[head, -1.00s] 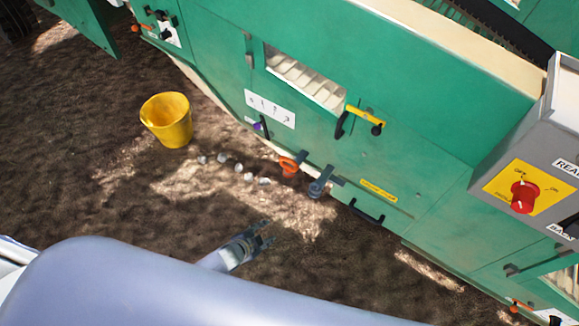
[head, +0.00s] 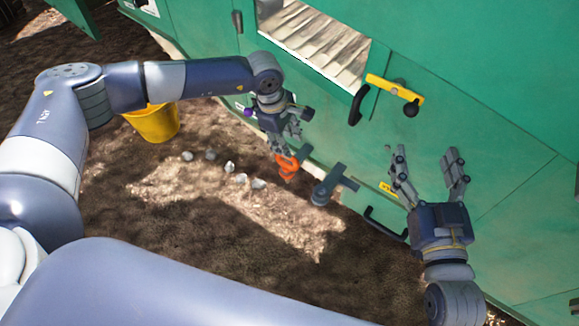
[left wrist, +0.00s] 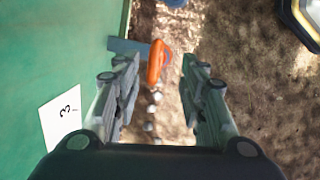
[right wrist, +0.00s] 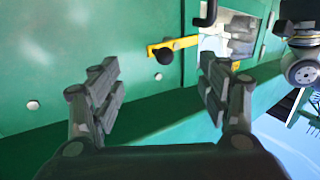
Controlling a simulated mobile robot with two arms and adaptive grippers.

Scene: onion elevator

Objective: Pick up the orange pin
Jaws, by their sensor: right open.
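The orange pin (head: 287,167) is at the lower edge of the green machine, beside a dark grey lever. In the left wrist view the orange pin (left wrist: 157,62) shows ahead, between the two fingers and apart from them. My left gripper (head: 284,143) hangs just above the pin in the head view and partly covers its top. In the left wrist view its fingers (left wrist: 160,90) are spread and empty. My right gripper (head: 424,162) is open and empty in front of the machine's side; its spread fingers also show in the right wrist view (right wrist: 160,85).
The green machine (head: 480,130) fills the right. A yellow handle (head: 394,88), a grey lever (head: 330,185) and a dark handle (head: 385,222) stick out from it. A yellow bucket (head: 155,124) and several pale onions (head: 229,167) lie on the soil. Open ground is at lower middle.

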